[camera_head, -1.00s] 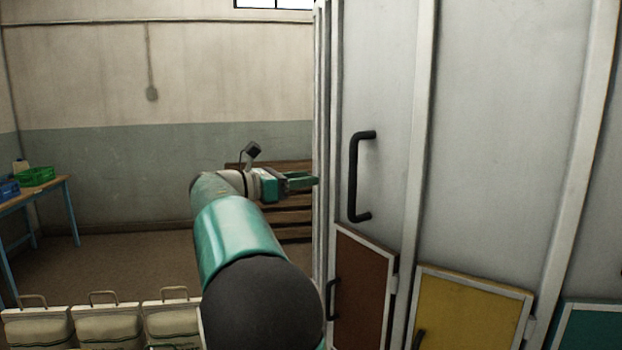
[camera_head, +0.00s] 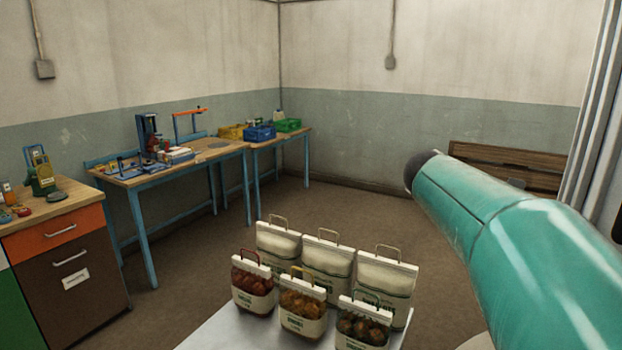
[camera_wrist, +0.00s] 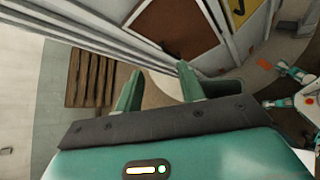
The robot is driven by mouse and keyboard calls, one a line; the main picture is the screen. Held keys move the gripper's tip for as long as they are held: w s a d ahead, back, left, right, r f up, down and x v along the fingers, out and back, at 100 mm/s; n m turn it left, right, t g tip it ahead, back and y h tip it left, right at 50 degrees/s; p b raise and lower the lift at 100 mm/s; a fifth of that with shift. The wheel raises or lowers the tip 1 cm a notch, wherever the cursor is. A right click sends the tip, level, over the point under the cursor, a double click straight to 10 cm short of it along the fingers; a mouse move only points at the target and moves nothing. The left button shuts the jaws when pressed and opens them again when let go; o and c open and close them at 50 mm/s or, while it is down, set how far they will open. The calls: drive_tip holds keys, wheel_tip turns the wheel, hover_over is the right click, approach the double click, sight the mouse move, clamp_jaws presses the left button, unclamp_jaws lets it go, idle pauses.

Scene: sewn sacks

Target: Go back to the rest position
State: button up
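My gripper (camera_wrist: 158,82) shows in the wrist view with its two green fingers apart and nothing between them. It is outside the head view, where only my teal arm (camera_head: 500,225) crosses the right side. Beyond the fingers in the wrist view are a brown panel (camera_wrist: 178,22) and a yellow panel (camera_wrist: 242,8) of the grey cabinet. The fingers look clear of both.
Filled sacks with handles, such as the front left one (camera_head: 254,285), stand on a pale surface (camera_head: 225,330). Blue-legged workbenches (camera_head: 185,170) and a brown drawer cabinet (camera_head: 75,285) stand left. A slatted wooden bench (camera_head: 510,165) is behind my arm. Floor between is open.

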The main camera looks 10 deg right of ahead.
drive_tip(key=s+a+f+m+t+y, duration=0.2)
drive_tip(key=a+f, duration=0.3)
drive_tip(key=a, duration=0.5)
drive_tip(key=s+a+f+m+t+y, duration=0.2)
drive_tip(key=s+a+f+m+y, duration=0.2)
drive_tip(key=a, duration=0.7)
drive_tip(key=s+a+f+m+t+y, duration=0.2)
drive_tip(key=s+a+f+m+y, duration=0.1)
drive_tip(key=a+f, duration=0.4)
drive_tip(key=s+a+y, duration=0.1)
drive_tip(key=a+y, duration=0.1)
drive_tip(key=a, duration=0.1)
drive_tip(key=shift+s+a+f+m+t, duration=0.2)
drive_tip(key=shift+s+m+t, duration=0.1)
drive_tip(key=shift+t, duration=0.1)
drive_tip(key=shift+d, duration=0.15)
